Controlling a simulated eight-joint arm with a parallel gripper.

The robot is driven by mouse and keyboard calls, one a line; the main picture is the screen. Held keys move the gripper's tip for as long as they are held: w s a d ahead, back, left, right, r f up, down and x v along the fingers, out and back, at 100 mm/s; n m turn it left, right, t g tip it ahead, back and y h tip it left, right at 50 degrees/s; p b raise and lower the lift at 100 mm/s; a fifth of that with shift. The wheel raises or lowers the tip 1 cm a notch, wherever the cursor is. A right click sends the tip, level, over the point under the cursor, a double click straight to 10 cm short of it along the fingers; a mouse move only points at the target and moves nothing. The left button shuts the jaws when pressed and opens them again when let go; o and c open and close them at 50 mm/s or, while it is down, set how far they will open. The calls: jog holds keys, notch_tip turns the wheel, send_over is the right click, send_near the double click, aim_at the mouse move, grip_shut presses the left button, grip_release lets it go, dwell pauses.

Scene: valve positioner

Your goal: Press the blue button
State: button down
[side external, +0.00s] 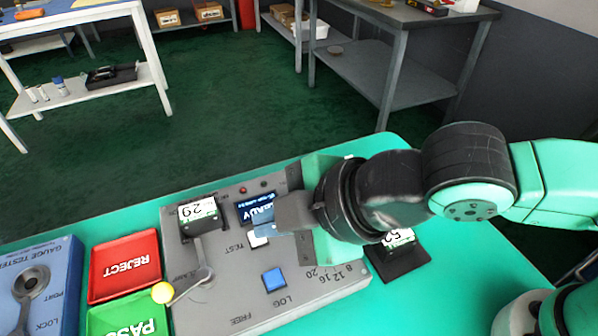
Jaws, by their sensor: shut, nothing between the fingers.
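The blue button (274,279) is a square cap on the grey panel (330,293), beside the label LOG. It is in plain view. My gripper (258,222) is shut and empty, reaching in from the right over the panel. Its fingertips are behind the blue button in the picture and apart from it. They are close to a white button (258,238) beside the label TEST and partly cover it. I cannot tell whether they touch the white button.
A small gauge (198,213) and lit screen (254,208) are on the panel. Red REJECT (125,267) and green PASS (128,318) trays and a blue gauge tester (62,280) lie left.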

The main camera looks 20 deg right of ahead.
aim_at(280, 279)
jog(key=shift+f, duration=4.25)
jog(key=shift+f, duration=0.4)
jog(key=shift+r, duration=0.45)
jog(key=shift+r, duration=2.5)
jog(key=shift+d, duration=0.1)
